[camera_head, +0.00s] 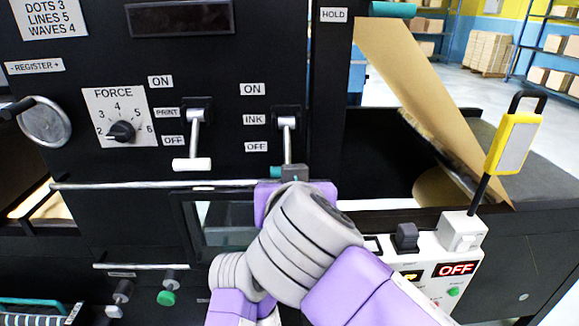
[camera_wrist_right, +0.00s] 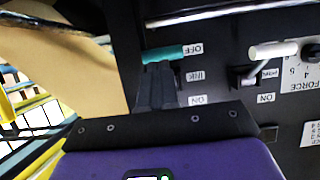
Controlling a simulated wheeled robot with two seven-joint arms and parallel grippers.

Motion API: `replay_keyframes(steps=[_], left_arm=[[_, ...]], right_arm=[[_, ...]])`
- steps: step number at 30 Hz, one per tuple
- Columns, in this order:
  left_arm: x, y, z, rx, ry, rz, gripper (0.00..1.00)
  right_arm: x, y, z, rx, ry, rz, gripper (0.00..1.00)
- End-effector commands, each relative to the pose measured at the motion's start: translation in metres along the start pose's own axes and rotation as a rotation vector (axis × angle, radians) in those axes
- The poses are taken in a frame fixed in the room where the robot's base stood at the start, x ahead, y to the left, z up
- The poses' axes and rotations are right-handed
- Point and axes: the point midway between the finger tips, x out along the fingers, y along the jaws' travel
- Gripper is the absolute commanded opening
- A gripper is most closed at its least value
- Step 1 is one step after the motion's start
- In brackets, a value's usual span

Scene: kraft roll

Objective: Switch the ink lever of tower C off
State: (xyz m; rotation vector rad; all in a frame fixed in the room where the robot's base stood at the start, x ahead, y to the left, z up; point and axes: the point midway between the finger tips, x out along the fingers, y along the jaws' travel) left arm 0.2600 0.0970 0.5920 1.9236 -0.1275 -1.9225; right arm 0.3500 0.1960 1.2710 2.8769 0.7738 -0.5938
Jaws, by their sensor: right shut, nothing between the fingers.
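The ink lever (camera_head: 289,135) is on the black panel, its stem pointing down past the INK label to the OFF label. Its teal handle (camera_head: 276,172) is low, partly hidden by my right gripper (camera_head: 294,173). In the right wrist view, turned upside down, the teal handle (camera_wrist_right: 165,53) is level with the OFF label (camera_wrist_right: 193,49). My right gripper (camera_wrist_right: 158,75) is shut and empty, its tips at the handle; I cannot tell whether they touch it. No tower letter is readable. My left gripper is not in view.
A print lever (camera_head: 193,135) with a white handle hangs down to the left, near a force dial (camera_head: 122,132). A metal bar (camera_head: 150,184) runs below the levers. A switch box (camera_head: 455,265) with an OFF display and a brown paper web (camera_head: 430,95) are at right.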

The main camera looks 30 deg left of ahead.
Motion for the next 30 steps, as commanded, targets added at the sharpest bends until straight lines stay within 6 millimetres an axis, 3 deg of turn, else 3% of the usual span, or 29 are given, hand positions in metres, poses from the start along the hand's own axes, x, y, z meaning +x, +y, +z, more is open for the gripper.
replay_keyframes(steps=[6,12,30], left_arm=[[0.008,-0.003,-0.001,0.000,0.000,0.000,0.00],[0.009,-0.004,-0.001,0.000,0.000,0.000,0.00],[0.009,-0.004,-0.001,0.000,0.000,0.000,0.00]], right_arm=[[-0.042,-0.001,0.032,-0.003,0.001,-0.002,0.00],[-0.066,-0.001,0.049,-0.003,-0.001,-0.001,0.00],[-0.074,-0.001,0.054,-0.001,-0.001,-0.001,0.00]])
